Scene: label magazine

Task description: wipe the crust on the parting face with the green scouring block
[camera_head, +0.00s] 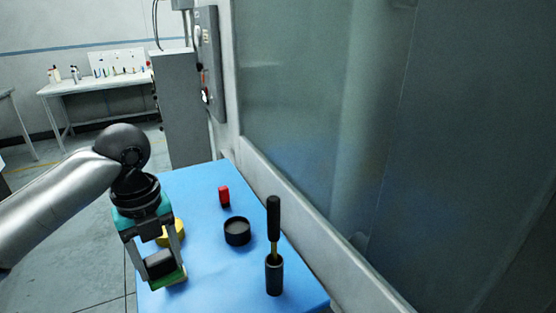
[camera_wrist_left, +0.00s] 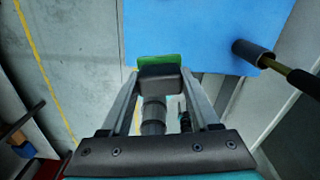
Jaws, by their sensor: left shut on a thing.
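The green scouring block (camera_head: 172,279) has a black upper part (camera_head: 159,263) and a green pad below it. My left gripper (camera_head: 156,266) is shut on the black part, above the front left of the blue table top (camera_head: 207,275). The block also shows in the left wrist view (camera_wrist_left: 160,60), between the two fingers (camera_wrist_left: 160,80), with its green edge beyond the black part. Whether the pad touches the table I cannot tell. I cannot make out the parting face or any crust in either view. My right gripper is not in view.
A yellow round thing (camera_head: 178,234) is partly hidden behind my left gripper. A black round dish (camera_head: 237,232), a red cylinder (camera_head: 224,196) and a black holder (camera_head: 274,277) with a dark-handled tool (camera_head: 273,218) stand on the table. A large glass panel (camera_head: 320,110) rises along the right.

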